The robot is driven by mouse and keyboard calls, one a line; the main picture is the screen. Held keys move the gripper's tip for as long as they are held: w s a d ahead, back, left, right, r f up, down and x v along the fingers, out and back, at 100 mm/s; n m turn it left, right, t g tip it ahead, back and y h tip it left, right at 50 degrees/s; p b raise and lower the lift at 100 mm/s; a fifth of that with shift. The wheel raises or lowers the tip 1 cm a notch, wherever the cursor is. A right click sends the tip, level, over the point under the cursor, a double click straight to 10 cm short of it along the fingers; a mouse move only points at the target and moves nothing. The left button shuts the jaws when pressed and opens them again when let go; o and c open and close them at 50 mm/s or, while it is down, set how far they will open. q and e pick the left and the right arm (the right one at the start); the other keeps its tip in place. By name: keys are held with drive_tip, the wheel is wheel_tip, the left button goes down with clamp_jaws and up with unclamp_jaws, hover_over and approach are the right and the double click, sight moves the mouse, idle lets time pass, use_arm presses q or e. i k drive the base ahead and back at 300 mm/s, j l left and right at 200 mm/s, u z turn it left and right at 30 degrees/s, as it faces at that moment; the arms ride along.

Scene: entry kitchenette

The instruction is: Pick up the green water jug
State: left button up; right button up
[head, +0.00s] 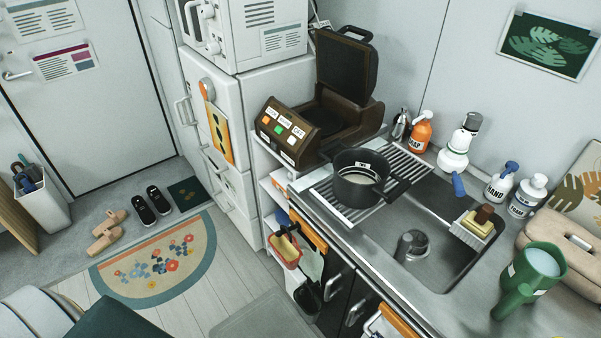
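The green water jug (533,276) is at the lower right of the head view, on the counter to the right of the sink. It is open at the top, with a pale blue-white surface showing inside. Its green handle side faces toward the lower left, and a pale label shows on its side. Nothing is holding it. Neither my left nor my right gripper is in view.
A beige case (572,252) stands close behind and right of the jug. The sink (440,272) lies to its left, with a black pot (359,184) on the rack. Pump bottles (501,184) line the wall. Bare counter (462,312) lies left of the jug.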

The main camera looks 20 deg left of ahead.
sight(540, 265)
drive_tip(key=u, duration=0.35)
drive_tip(key=z, duration=1.25)
drive_tip(key=u, duration=1.25)
drive_tip(key=z, duration=1.25)
